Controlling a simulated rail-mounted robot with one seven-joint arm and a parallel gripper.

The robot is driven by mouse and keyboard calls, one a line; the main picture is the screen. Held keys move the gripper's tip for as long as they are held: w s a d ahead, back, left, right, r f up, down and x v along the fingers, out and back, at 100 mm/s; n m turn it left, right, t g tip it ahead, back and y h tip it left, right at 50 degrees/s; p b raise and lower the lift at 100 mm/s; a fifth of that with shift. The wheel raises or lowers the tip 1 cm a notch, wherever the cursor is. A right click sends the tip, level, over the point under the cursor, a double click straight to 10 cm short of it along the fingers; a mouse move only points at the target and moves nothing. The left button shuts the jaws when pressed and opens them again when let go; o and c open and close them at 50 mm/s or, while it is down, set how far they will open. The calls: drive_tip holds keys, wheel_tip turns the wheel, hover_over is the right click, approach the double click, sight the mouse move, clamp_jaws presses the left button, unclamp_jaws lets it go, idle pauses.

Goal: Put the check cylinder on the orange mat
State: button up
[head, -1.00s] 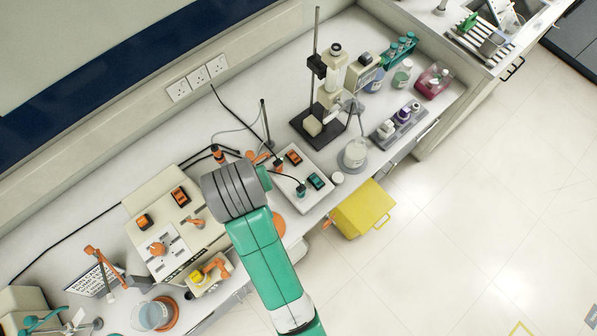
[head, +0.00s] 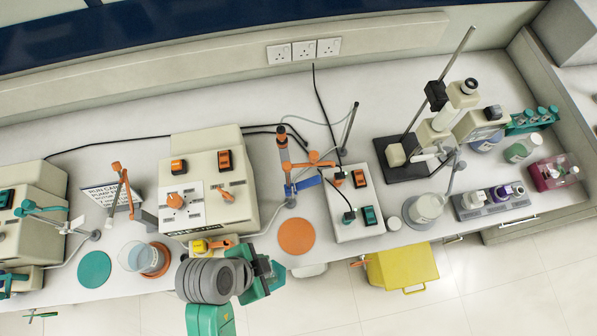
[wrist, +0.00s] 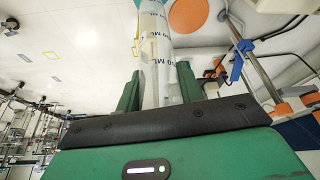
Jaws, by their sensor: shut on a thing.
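The check cylinder (wrist: 153,55) is clear with blue printed markings and stands between my gripper's fingers in the wrist view. My gripper (wrist: 158,85) is shut on it. The orange mat (head: 296,235) is a flat round disc, bare, between the cream pump box and the white switch box. It also shows in the wrist view (wrist: 189,15), apart from the cylinder.
A stand with a clamped column (head: 284,155) rises behind the mat. The cream pump box (head: 210,165) is left, the white switch box (head: 350,200) right. A beaker (head: 138,257) and teal mat (head: 95,269) are farther left. A yellow bin (head: 400,267) hangs at the front.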

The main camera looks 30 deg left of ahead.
drive_tip(key=w+f, duration=0.3)
drive_tip(key=w, duration=0.4)
drive_tip(key=w+f+p, duration=0.1)
drive_tip(key=w+f, duration=0.2)
drive_tip(key=w, duration=0.4)
drive_tip(key=shift+w, duration=0.35)
drive_tip(key=o, duration=1.3)
drive_tip(key=shift+d, duration=0.1)
drive_tip(key=shift+c, duration=0.2)
drive_tip(key=v, duration=1.2)
drive_tip(key=shift+p, duration=0.4)
drive_tip(key=shift+w+r, duration=0.15)
drive_tip(key=shift+w, duration=0.05)
